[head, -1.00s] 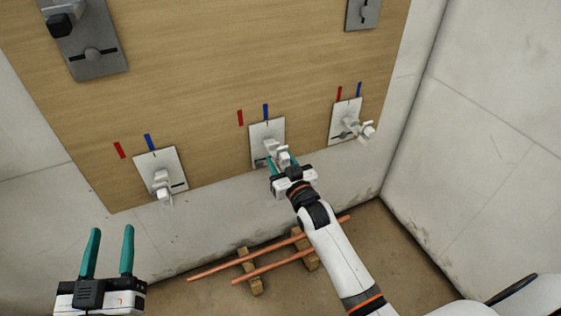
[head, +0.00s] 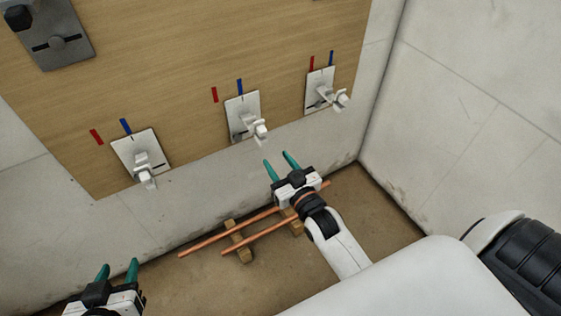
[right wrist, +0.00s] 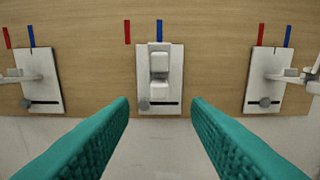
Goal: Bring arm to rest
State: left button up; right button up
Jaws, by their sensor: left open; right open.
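My right gripper (head: 283,164) is open and empty, with teal fingers. It hangs in front of the board, below and to the right of the middle valve (head: 247,120), and apart from it. In the right wrist view that valve (right wrist: 159,75) sits straight ahead between the spread fingers, with a gap before it. My left gripper (head: 118,270) is open and empty at the lower left of the head view, and its lower part is cut off by the frame edge.
A left valve (head: 143,160) and a right valve (head: 325,92) flank the middle one on the wooden board (head: 190,60), with red and blue marks above each. Copper pipes (head: 225,234) lie on wooden blocks on the floor. A white wall (head: 475,120) stands at the right.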

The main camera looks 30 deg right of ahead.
pick_arm(q)
jog(key=shift+s+a+f, duration=0.1)
jog(key=shift+s+f, duration=0.05)
jog(key=shift+f, duration=0.05)
pick_arm(e)
jog(key=shift+s, duration=0.25)
